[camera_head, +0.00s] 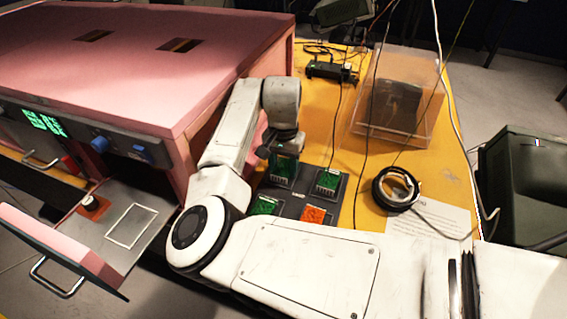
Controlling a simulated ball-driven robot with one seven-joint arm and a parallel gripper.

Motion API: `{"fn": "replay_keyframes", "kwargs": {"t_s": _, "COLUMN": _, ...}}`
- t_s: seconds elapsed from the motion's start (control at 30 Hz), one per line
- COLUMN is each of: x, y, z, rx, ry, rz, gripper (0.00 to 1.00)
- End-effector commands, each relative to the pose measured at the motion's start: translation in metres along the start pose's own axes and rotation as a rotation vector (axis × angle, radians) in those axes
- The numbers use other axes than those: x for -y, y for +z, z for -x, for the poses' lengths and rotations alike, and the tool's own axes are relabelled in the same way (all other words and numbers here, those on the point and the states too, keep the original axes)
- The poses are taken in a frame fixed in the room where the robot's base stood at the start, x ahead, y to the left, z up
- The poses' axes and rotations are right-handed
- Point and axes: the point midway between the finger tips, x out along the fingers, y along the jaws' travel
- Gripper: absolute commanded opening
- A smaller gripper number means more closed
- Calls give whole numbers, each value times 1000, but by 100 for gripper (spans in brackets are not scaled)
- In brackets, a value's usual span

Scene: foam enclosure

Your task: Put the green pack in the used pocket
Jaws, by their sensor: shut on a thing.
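A dark tray (290,205) on the yellow table has pockets with a small white label at its middle. My gripper (282,150) is over its back left pocket, shut on a green pack (284,168). I cannot tell whether this pack is clear of the pocket. Another green pack (328,181) lies in the back right pocket, and a third green pack (264,206) in the front left one, partly beside my arm. An orange piece (313,214) is in the front right pocket. I cannot read which pocket is marked used.
A pink enclosure (130,75) stands on the left, with its drawer (150,212) open; a white square outline marks the drawer floor. A clear box (395,100), a black cable coil (396,189) and a paper sheet (432,218) are right of the tray. Thin cables hang nearby.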

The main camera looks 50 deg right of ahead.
Motion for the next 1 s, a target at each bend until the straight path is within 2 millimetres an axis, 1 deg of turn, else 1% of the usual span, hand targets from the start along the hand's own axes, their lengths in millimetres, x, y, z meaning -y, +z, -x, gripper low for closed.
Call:
{"fn": "replay_keyframes", "kwargs": {"t_s": 0.1, "x": 0, "y": 0, "z": -3, "rx": 0, "ry": 1, "rz": 0, "gripper": 18}}
{"fn": "replay_keyframes", "kwargs": {"t_s": 0.13, "x": 0, "y": 0, "z": -3, "rx": 0, "ry": 1, "rz": 0, "gripper": 52}}
{"fn": "replay_keyframes", "kwargs": {"t_s": 0.37, "x": 0, "y": 0, "z": -2, "rx": 0, "ry": 0, "rz": 0, "gripper": 74}}
{"fn": "replay_keyframes", "kwargs": {"t_s": 0.4, "x": 0, "y": 0, "z": -2, "rx": 0, "ry": 0, "rz": 0, "gripper": 76}}
{"fn": "replay_keyframes", "kwargs": {"t_s": 0.6, "x": 0, "y": 0, "z": -2, "rx": 0, "ry": 0, "rz": 0, "gripper": 76}}
{"fn": "replay_keyframes", "kwargs": {"t_s": 0.73, "x": 0, "y": 0, "z": 4, "rx": -1, "ry": -1, "rz": 0, "gripper": 76}}
{"fn": "replay_keyframes", "kwargs": {"t_s": 0.87, "x": 0, "y": -1, "z": 22, "rx": -3, "ry": -2, "rz": 0, "gripper": 76}}
{"fn": "replay_keyframes", "kwargs": {"t_s": 1.0, "x": 0, "y": -1, "z": 51, "rx": -4, "ry": -2, "rz": -2, "gripper": 76}}
